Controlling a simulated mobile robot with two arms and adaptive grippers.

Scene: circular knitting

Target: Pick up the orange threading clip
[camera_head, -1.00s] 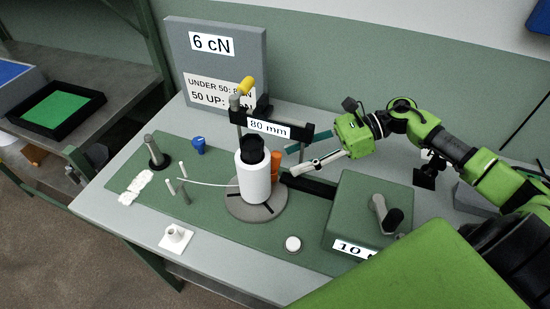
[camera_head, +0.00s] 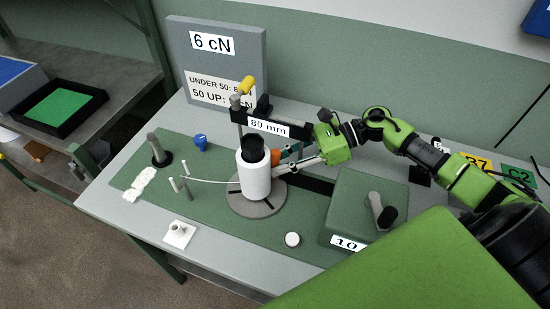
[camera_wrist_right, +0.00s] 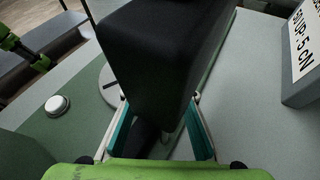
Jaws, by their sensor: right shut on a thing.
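The orange threading clip (camera_head: 275,157) stands just right of the white cylinder (camera_head: 255,180) in the head view, partly covered by my fingers. My right gripper (camera_head: 289,160) comes in from the right with its fingers around the clip, shut on it. In the right wrist view, the teal-padded fingers (camera_wrist_right: 160,135) reach down either side of a large black block that fills the middle. The clip cannot be made out there.
A black bar labelled 80 mm (camera_head: 268,127) runs close above the gripper. A green box with a crank (camera_head: 350,205) stands to the right. A white round button (camera_head: 292,239) and thin pegs (camera_head: 186,185) are on the green mat. A grey sign board (camera_head: 218,60) stands behind.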

